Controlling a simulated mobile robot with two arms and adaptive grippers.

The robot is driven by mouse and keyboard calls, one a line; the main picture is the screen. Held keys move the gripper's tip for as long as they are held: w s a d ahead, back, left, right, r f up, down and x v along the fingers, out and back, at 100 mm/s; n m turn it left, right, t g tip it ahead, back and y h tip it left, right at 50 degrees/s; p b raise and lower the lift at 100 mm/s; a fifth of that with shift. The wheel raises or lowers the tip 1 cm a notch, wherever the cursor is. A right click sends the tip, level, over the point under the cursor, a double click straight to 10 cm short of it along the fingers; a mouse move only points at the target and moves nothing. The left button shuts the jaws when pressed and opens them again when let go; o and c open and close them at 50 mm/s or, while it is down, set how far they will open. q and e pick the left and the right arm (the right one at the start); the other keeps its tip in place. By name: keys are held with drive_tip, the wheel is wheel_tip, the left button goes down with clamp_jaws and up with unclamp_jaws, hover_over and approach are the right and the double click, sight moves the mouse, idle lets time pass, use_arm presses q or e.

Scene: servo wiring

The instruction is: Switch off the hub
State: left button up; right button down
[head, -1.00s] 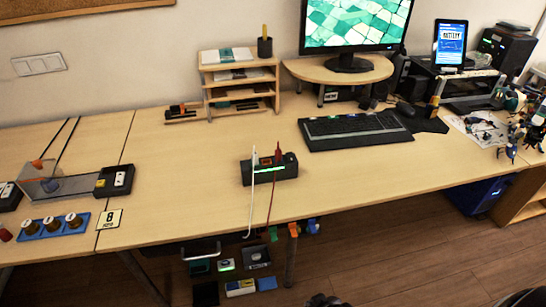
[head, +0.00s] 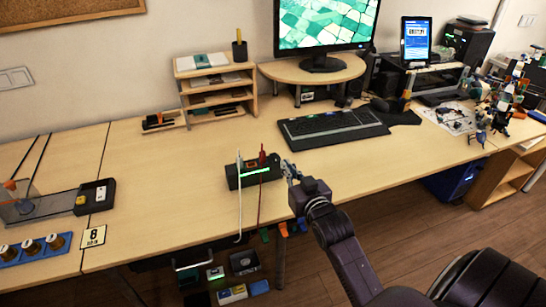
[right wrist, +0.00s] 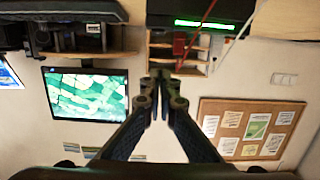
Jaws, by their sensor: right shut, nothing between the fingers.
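The hub (head: 254,174) is a dark box with a lit green strip near the front edge of the table. A white cable and a red cable hang from it over the edge. My right gripper (head: 287,168) is at the hub's right end, very close to it; I cannot tell whether it touches. In the right wrist view the shut, empty fingertips (right wrist: 160,74) point toward the hub (right wrist: 205,14), whose green strip glows at the top. The hub's switch is not clear to see. My left gripper is not in view.
A keyboard (head: 331,131) lies behind and right of the hub, with a monitor on a stand (head: 314,73) beyond. A wooden shelf (head: 217,95) stands at the back. Table around the hub is mostly clear.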

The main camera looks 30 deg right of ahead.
drive_tip(key=shift+w+d+r, duration=0.15)
drive_tip(key=shift+r, duration=0.25)
hover_over(275, 161)
drive_tip(key=shift+s+f, duration=0.3)
drive_tip(key=shift+f, duration=0.3)
drive_tip(key=f, duration=0.2)
drive_tip(key=shift+w+f, duration=0.2)
drive_tip(key=shift+f, duration=0.85)
